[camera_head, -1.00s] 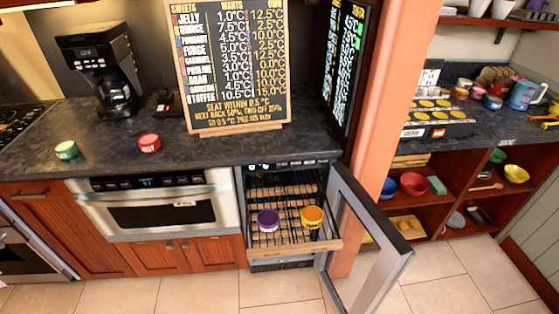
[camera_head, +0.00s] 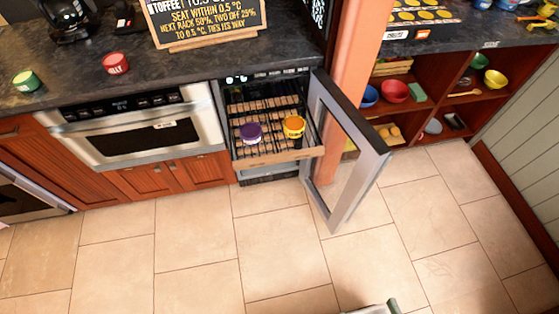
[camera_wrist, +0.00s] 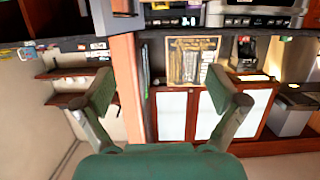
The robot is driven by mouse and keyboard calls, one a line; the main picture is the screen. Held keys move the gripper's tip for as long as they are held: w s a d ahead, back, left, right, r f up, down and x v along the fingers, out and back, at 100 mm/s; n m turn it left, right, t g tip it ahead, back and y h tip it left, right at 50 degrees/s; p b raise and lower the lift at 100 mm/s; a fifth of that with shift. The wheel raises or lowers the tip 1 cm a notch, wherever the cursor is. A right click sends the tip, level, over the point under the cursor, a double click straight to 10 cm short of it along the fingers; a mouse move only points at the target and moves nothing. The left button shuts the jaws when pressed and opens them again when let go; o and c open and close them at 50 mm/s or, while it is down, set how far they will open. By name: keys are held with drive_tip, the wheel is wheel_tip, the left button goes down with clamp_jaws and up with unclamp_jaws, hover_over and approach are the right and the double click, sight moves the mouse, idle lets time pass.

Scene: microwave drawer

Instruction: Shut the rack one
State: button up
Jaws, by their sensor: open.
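The rack (camera_head: 281,161) is a black wire shelf with a light wooden front. It is slid out of the small glass-door cooler (camera_head: 268,77) under the counter in the head view. The cooler's glass door (camera_head: 347,150) is swung wide open to the right of the rack. In the wrist view, my gripper (camera_wrist: 157,97) shows two green fingers spread apart with nothing between them. It is away from the rack, which I cannot make out in the wrist view.
A steel oven drawer (camera_head: 140,125) is left of the cooler. Green (camera_head: 25,80) and red (camera_head: 116,63) tubs sit on the counter beside a menu board (camera_head: 205,20). An orange post (camera_head: 352,65) stands behind the open door. The tiled floor (camera_head: 200,245) in front is clear.

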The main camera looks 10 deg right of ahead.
drive_tip(key=shift+w+f, duration=0.15)
drive_tip(key=shift+w, duration=0.05)
drive_tip(key=c, duration=0.4)
drive_tip(key=w, duration=0.1)
drive_tip(key=w+f+m+t+y, duration=0.1)
drive_tip(key=w, duration=0.1)
drive_tip(key=w+a+f+m+t, duration=0.1)
drive_tip(key=shift+w+f, duration=0.1)
drive_tip(key=shift+w, duration=0.2)
clamp_jaws()
drive_tip(key=m+t+h, duration=0.1)
drive_tip(key=m, duration=1.5)
approach(238, 169)
drive_tip(key=w, duration=0.7)
drive_tip(key=shift+w, duration=0.1)
